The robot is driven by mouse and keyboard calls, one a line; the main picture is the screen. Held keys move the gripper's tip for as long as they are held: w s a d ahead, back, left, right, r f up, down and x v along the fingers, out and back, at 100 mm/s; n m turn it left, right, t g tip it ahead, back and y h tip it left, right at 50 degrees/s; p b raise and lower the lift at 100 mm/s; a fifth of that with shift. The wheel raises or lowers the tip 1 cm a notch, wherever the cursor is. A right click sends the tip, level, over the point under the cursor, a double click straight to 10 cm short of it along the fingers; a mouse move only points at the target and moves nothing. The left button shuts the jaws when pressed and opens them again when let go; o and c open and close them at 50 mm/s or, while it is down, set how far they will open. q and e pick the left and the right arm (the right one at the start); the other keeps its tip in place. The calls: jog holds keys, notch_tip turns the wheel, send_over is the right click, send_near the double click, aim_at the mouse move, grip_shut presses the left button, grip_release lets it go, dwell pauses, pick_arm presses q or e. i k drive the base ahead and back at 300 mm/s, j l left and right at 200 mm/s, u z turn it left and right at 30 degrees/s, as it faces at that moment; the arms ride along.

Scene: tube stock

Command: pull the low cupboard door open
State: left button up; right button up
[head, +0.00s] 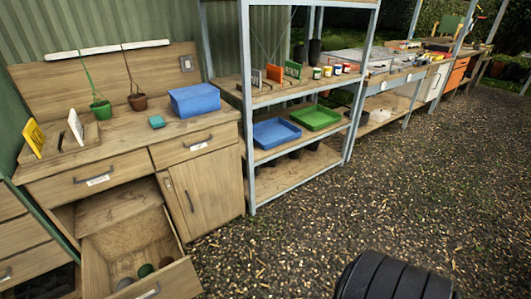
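The low cupboard door (208,186) is a plain wooden panel in the right half of the wooden bench, below a shallow drawer. It looks closed, flush with the bench front. A dark upright handle (189,201) sits near its left edge. Neither of my grippers is in view, and nothing touches the door.
A low drawer (104,272) left of the door is pulled out, with pots inside. Shut drawers (194,146) sit above. A metal shelf rack (247,120) with blue and green trays stands right of the bench. The gravel floor (300,225) before the door is open.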

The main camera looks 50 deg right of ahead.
aim_at(208, 187)
jog(key=z, duration=0.95)
jog(key=i+l, duration=0.65)
jog(key=i+l+z, duration=0.1)
jog(key=i+l, duration=0.55)
jog(key=i, duration=0.2)
